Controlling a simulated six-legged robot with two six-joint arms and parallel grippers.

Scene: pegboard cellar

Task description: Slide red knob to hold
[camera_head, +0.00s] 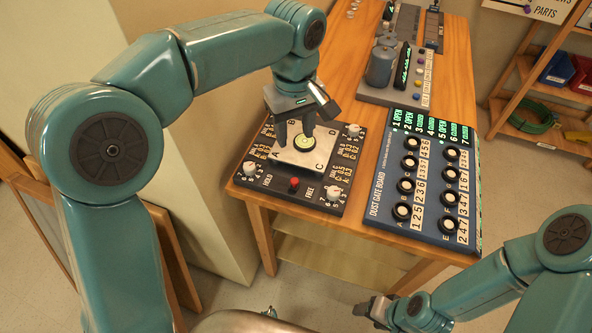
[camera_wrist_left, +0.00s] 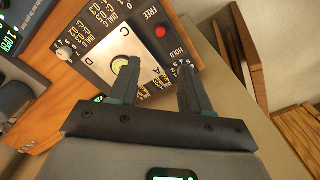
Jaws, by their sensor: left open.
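The red knob (camera_head: 294,184) sits on the front strip of a dark panel (camera_head: 322,205), between the words HOLD on its left and FREE on its right. It also shows in the left wrist view (camera_wrist_left: 160,31), between FREE and HOLD. A square metal plate (camera_head: 321,174) with lettered corners and a yellow-green disc lies behind the knob on the same panel. My left gripper (camera_head: 295,137) is open above the plate, pointing down, behind and apart from the knob. In the wrist view its fingers (camera_wrist_left: 160,80) are spread with nothing between them. My right gripper (camera_head: 372,308) is low, off the table.
White knobs stand at the panel corners, including one at the front left (camera_head: 250,169). The blue Dust Gate Board (camera_head: 426,192) lies to the right. A grey device (camera_head: 379,92) stands behind. Shelves (camera_head: 548,138) are at far right.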

